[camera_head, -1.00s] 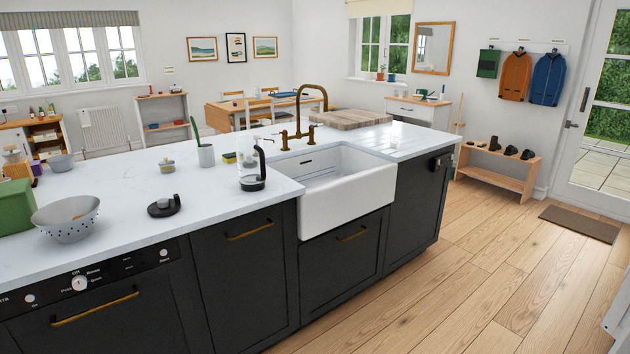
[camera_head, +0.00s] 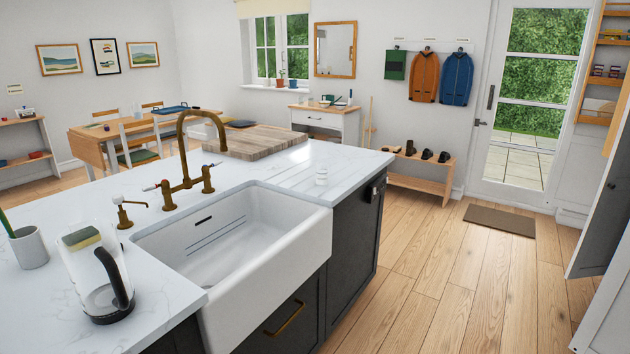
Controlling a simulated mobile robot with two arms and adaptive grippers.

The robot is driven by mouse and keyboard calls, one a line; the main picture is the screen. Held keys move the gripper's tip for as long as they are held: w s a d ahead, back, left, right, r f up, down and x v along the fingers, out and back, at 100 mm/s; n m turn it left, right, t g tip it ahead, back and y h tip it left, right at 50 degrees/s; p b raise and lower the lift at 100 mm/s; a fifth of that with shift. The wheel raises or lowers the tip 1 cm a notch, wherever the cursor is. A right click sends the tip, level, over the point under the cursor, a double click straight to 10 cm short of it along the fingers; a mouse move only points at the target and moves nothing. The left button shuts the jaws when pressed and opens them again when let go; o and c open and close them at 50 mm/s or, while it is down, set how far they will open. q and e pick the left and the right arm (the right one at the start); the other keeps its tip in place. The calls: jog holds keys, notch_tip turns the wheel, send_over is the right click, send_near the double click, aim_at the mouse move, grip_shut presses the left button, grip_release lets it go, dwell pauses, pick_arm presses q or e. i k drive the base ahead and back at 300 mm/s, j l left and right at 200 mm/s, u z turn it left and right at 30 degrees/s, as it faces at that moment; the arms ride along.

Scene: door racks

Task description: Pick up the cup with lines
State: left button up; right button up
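No cup with clear lines can be made out. A pale grey-white cup (camera_head: 28,247) stands upright on the white counter at the left edge, with a green utensil in it. Neither of my grippers is in view.
A clear kettle with a black handle (camera_head: 112,287) stands by the white sink (camera_head: 265,290). A brass tap (camera_head: 187,170) and a wooden board (camera_head: 255,138) are behind. Wooden floor (camera_head: 440,265) is free at right, up to the doormat (camera_head: 500,219). An open cabinet door (camera_head: 603,215) juts in at right.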

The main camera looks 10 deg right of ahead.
aim_at(322, 167)
jog(key=i+l, duration=0.2)
jog(key=i, duration=0.2)
jog(key=i+l+z, duration=0.1)
jog(key=i, duration=0.3)
jog(key=i+l, duration=0.3)
jog(key=i, duration=0.15)
jog(key=k+z, duration=0.05)
